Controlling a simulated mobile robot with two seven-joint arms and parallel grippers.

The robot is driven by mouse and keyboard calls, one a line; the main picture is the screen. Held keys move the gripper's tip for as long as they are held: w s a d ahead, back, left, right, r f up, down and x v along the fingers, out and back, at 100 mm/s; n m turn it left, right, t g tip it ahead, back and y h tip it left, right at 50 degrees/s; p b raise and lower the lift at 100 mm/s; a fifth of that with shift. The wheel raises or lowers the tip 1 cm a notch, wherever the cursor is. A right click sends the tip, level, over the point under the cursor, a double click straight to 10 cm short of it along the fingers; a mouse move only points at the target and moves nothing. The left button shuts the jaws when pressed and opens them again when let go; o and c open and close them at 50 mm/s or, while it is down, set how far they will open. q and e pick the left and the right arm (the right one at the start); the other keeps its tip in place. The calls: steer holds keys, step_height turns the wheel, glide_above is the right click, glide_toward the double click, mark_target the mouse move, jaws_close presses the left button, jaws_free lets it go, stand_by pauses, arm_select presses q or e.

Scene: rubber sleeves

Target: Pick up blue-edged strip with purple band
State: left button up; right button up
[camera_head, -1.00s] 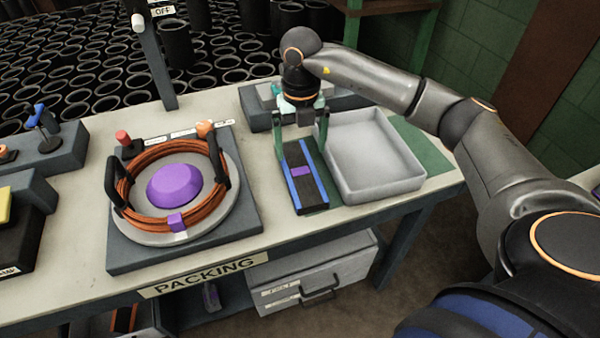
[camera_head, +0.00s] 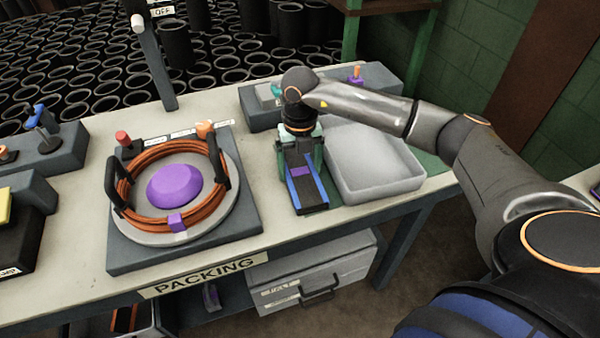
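The blue-edged strip with a purple band (camera_head: 312,194) lies on the packing table. It is long and dark, with a blue left edge and a purple band across it. My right gripper (camera_head: 300,170) is lowered over the far part of the strip, with a green finger down on each side. The fingers look very close to the strip's edges; I cannot tell whether they touch it. The gripper body hides the strip's far end. My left gripper is not in view.
A grey tray (camera_head: 408,188) stands close to the right of the strip. To the left, an orange coil (camera_head: 128,208) surrounds a purple dome (camera_head: 174,186) on a round plate. A grey block (camera_head: 258,116) with small items stands behind the gripper.

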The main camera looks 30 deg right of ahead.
steer(key=c, duration=0.8)
